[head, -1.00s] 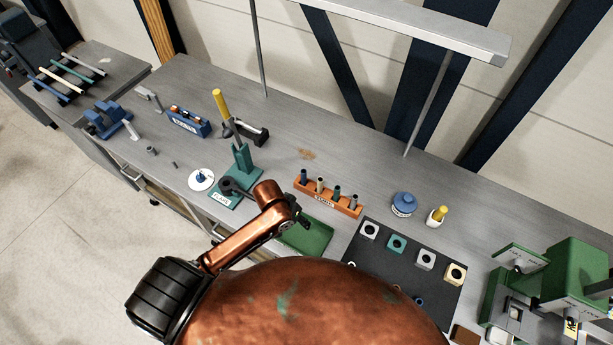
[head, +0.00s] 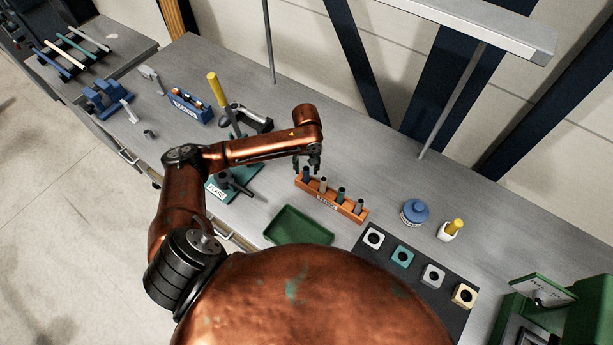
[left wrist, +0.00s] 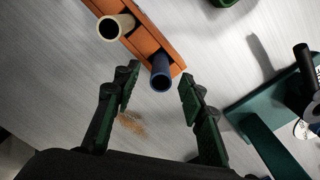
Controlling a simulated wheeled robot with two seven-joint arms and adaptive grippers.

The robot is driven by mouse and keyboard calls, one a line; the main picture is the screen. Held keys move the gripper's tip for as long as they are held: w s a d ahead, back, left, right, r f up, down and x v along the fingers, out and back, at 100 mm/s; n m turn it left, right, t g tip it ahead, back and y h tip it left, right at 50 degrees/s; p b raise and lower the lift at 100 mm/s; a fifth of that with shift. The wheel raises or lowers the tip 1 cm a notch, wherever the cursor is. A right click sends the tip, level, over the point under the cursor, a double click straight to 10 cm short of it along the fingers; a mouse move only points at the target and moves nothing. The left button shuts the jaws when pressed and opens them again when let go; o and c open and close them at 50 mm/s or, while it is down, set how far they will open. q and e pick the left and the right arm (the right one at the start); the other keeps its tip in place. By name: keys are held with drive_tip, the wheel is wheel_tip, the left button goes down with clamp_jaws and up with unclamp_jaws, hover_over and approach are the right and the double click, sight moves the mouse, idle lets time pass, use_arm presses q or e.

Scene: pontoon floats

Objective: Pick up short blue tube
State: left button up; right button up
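The short blue tube (head: 306,174) stands in the left end hole of the orange rack (head: 331,201). In the left wrist view the blue tube (left wrist: 161,76) shows its dark open end, at the end of the orange rack (left wrist: 149,40). My left gripper (head: 307,163) is over that end of the rack. In the left wrist view its two green fingers (left wrist: 158,88) are spread wide and empty, with the blue tube's mouth between their tips. Whether the fingers are level with the tube is hard to tell. My right gripper is not in view.
A cream tube (head: 322,185), a green tube (head: 340,194) and a grey tube (head: 359,206) stand in the same rack. A green tray (head: 297,227) lies in front. A teal flare stand (head: 245,180) is close on the left. Bare bench lies behind the rack.

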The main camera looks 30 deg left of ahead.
sight(306, 175)
use_arm(q)
wheel_tip(306, 175, down, 4)
drive_tip(key=shift+s+r+p, duration=0.1)
drive_tip(key=shift+p, duration=0.2)
drive_tip(key=shift+f, duration=0.55)
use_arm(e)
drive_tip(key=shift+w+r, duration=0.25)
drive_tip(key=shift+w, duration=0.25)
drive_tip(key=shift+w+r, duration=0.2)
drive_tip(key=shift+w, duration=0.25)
use_arm(q)
drive_tip(key=shift+c, duration=0.4)
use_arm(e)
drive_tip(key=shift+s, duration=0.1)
use_arm(q)
drive_tip(key=c, duration=0.5)
clamp_jaws()
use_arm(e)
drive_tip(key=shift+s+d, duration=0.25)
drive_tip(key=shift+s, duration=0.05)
